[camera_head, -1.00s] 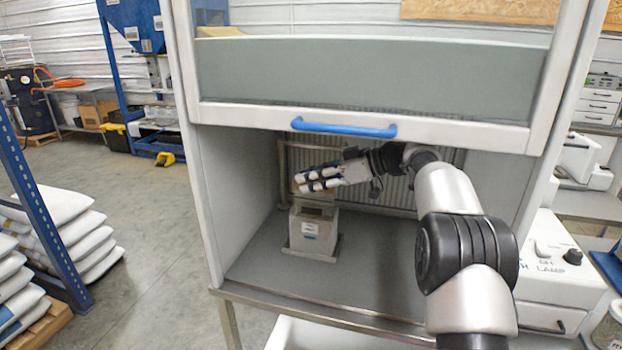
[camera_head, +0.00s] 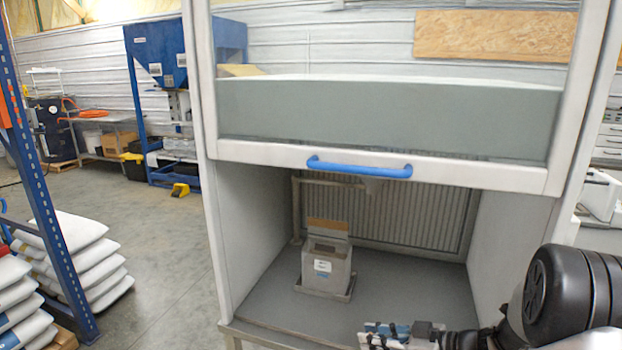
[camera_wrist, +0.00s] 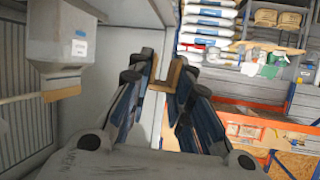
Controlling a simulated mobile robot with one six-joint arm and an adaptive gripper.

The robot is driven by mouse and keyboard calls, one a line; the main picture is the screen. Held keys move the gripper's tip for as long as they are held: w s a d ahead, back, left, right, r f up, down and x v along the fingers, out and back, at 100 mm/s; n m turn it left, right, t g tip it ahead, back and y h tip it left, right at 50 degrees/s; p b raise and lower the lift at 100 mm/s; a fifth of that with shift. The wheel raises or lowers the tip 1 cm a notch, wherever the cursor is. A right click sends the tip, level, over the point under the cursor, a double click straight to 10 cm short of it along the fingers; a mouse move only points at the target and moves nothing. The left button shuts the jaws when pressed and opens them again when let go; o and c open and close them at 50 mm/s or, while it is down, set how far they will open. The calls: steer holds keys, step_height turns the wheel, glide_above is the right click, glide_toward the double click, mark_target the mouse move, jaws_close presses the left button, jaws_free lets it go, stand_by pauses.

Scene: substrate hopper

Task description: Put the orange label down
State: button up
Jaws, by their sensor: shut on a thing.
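My gripper (camera_head: 398,335) is low at the bottom edge of the head view, in front of the cabinet's work floor and partly cut off. In the wrist view my gripper (camera_wrist: 172,90) has its blue-and-black fingers closed on a small tan-orange piece, which I take for the orange label (camera_wrist: 174,74). The fingers hide part of it, and I cannot make it out clearly in the head view. The piece is held in the air, away from the grey hopper box (camera_head: 326,268), which also shows in the wrist view (camera_wrist: 65,35).
The hopper box stands on the cabinet's grey floor (camera_head: 400,285), with a tan panel (camera_head: 328,227) at its top. The raised sash has a blue handle (camera_head: 358,167). White sacks (camera_head: 75,250) lie at the left. Cabinet floor right of the box is free.

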steer(key=s+f, duration=0.3)
steer(key=s, duration=0.3)
steer(key=w, duration=0.2)
steer(key=w+r+b, duration=0.1)
steer(key=w, duration=0.2)
steer(key=w+r, duration=0.1)
steer(key=w, duration=0.2)
steer(key=shift+a+r, duration=0.2)
steer(key=shift+r, duration=0.05)
steer(key=w+a+r+n+g+b, duration=0.1)
steer(key=w+a+r+b, duration=0.1)
steer(key=w+a+r, duration=0.3)
steer(key=w+a+r+n+g+y+b, duration=0.1)
steer(key=w+a+r, duration=0.4)
steer(key=w+r, duration=0.5)
steer(key=shift+a+r+n+g+b, duration=0.2)
steer(key=shift+n+g+b, duration=0.3)
steer(key=shift+g, duration=0.1)
